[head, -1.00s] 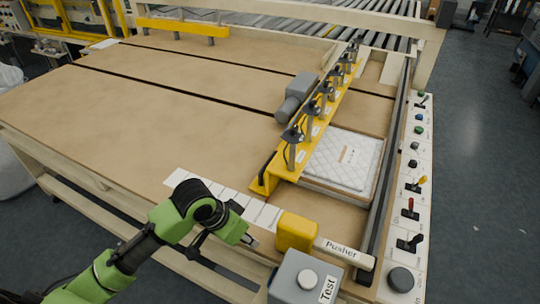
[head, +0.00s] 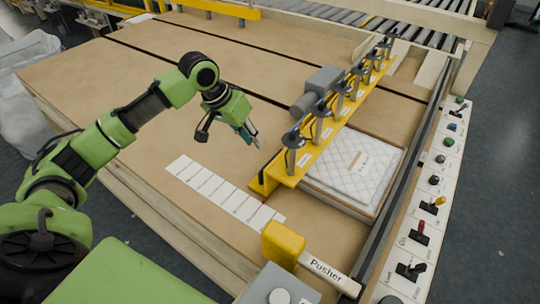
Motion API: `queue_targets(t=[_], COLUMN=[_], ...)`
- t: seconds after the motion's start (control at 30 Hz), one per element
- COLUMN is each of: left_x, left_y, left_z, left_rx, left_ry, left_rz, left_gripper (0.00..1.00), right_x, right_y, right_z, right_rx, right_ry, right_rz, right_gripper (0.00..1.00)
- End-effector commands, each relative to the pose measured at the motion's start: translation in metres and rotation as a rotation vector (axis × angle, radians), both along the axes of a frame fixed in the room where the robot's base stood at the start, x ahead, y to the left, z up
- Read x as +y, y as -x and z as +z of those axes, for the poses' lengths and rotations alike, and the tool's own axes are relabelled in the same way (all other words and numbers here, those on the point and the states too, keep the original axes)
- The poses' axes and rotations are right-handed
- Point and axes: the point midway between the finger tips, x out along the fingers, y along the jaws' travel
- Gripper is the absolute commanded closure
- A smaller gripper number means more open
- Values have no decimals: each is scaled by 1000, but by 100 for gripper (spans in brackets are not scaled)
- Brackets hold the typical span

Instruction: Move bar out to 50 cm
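The yellow bar (head: 318,140) runs diagonally over the brown table and carries several dark-topped posts and a grey motor (head: 316,92). Its near end has a yellow foot with a small red mark beside the white segmented scale strip (head: 222,190). The scale's writing is too small to read. My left gripper (head: 253,138) is above the table, left of the bar's near half, and appears apart from it. It is tilted down to the right. Its finger gap is not clear. My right gripper is not in view.
A quilted white pad (head: 355,167) lies right of the bar. A yellow block on the "Pusher" (head: 327,272) is at the near edge. A panel of switches and buttons (head: 430,208) lines the right side. The table left of the bar is mostly clear.

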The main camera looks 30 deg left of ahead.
Motion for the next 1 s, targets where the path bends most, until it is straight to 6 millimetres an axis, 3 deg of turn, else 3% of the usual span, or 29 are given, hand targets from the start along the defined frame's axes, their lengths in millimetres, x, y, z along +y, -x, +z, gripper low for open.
queue_targets(t=[0.17, 0.5, 0.7, 0.97, 1.0], left_x=[-11, -24, -26, -26, -26], left_y=[-14, -35, -39, -39, -40], left_z=[-35, -88, -100, -101, -101], left_rx=[3, 0, -2, -2, -2], left_ry=[2, 1, -1, -2, -2], left_rz=[-2, 0, -3, -2, -2], left_gripper=[82, 82, 82, 82, 93], right_x=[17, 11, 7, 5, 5], right_y=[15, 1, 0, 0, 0], right_z=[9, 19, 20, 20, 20], right_rx=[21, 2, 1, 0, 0], right_ry=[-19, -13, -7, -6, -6], right_rz=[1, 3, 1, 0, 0], right_gripper=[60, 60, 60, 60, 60])
